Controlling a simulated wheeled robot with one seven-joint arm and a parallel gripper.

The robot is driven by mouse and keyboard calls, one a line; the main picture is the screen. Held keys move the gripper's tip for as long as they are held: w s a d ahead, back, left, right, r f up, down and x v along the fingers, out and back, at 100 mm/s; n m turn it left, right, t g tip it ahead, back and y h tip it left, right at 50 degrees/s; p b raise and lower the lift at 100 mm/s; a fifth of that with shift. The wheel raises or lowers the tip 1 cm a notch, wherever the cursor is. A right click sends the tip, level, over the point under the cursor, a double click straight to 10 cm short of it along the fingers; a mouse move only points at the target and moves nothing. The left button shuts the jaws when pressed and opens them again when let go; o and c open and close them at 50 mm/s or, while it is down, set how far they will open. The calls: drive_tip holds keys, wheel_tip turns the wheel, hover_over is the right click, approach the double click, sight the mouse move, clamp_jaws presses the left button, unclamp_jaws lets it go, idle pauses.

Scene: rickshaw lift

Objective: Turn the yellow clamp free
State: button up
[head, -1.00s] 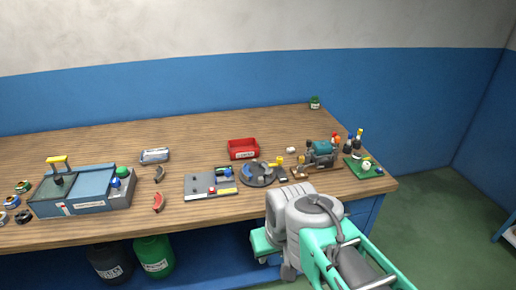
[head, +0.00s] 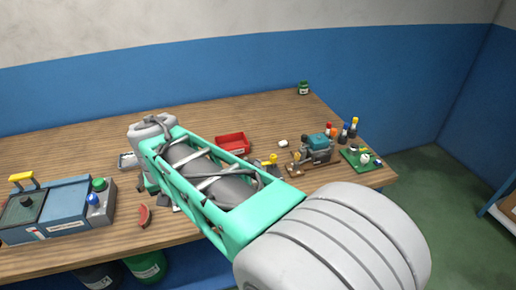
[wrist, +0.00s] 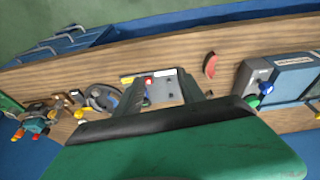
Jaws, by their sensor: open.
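A small yellow clamp-like piece (head: 270,160) stands on the workbench, right of the red bin in the head view; my arm hides what lies left of it. Nothing is between the fingertips. The yellow piece is off to the left of the fingers there, apart from them. In the head view my forearm hides most of my gripper.
A red bin (head: 232,143) stands behind my arm. A teal-topped machine (head: 316,147), several bottles and a green board (head: 362,158) are at the right. A blue-grey box (head: 60,208) with a yellow handle and a red curved piece (head: 144,216) are at the left.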

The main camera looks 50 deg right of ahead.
drive_tip(key=w+d+r+m+g+h+p, duration=0.1)
drive_tip(key=w+d+m, duration=0.25)
drive_tip(key=d, duration=0.35)
drive_tip(key=w+d+r+m+g+p, duration=0.1)
drive_tip(key=w+d+r+m, duration=0.2)
drive_tip(key=d, duration=0.4)
drive_tip(key=m+g+p, duration=0.4)
drive_tip(key=m+p, duration=0.1)
drive_tip(key=m, duration=1)
approach(273, 156)
drive_tip(key=x, duration=0.8)
drive_tip(key=shift+s, duration=0.15)
drive_tip(key=shift+d+f, duration=0.15)
drive_tip(key=shift+f, duration=0.3)
clamp_jaws()
